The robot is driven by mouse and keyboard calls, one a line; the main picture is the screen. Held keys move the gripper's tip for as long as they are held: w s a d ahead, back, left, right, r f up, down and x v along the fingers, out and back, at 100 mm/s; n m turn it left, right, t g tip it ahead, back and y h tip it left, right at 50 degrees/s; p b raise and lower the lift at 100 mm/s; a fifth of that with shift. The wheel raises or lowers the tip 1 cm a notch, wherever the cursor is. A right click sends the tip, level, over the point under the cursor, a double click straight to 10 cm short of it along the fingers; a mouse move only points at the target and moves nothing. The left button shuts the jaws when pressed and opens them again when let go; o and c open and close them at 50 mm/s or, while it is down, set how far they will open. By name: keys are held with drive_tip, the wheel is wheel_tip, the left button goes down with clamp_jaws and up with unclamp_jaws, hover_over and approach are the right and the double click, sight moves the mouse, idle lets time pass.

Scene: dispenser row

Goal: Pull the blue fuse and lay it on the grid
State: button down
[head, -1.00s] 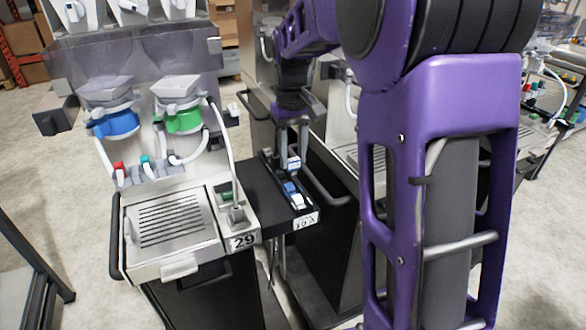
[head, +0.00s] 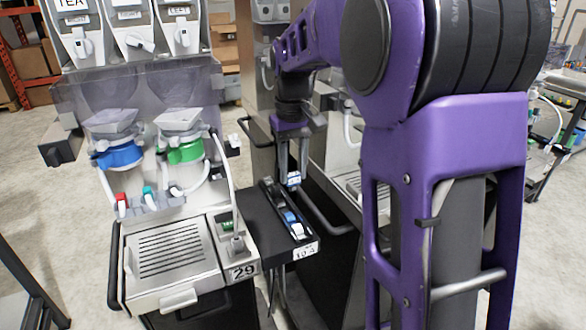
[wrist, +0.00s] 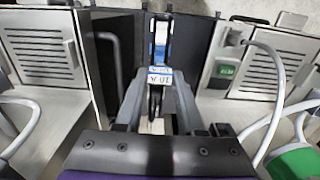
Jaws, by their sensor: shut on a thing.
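My gripper (head: 291,184) points down and is shut on a small blue-and-white piece, the blue fuse (head: 294,180), above the black fuse holder (head: 254,214). The fuse appears clear of the holder in the head view. In the wrist view, the fuse (wrist: 160,77) shows a label reading 10 A between the fingertips of my gripper (wrist: 158,88). The slotted metal grid (head: 170,263) is on machine 29, left of the holder. It also shows at the right in the wrist view (wrist: 262,82). No object lies on the grid.
Blue and white parts (head: 290,218) remain in the holder's channel. A green switch (head: 227,224) and a metal post (head: 237,244) stand between holder and grid. A white hose (head: 227,177) arches beside them. Blue (head: 119,156) and green (head: 184,152) collared hoppers stand behind the grid.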

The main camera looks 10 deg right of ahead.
sight(293, 174)
drive_tip(key=shift+r+p, duration=0.7)
drive_tip(key=shift+r, duration=0.1)
idle(0.5)
drive_tip(key=shift+r+p, duration=1.4)
drive_tip(key=shift+r, duration=0.1)
drive_tip(key=shift+f, duration=0.15)
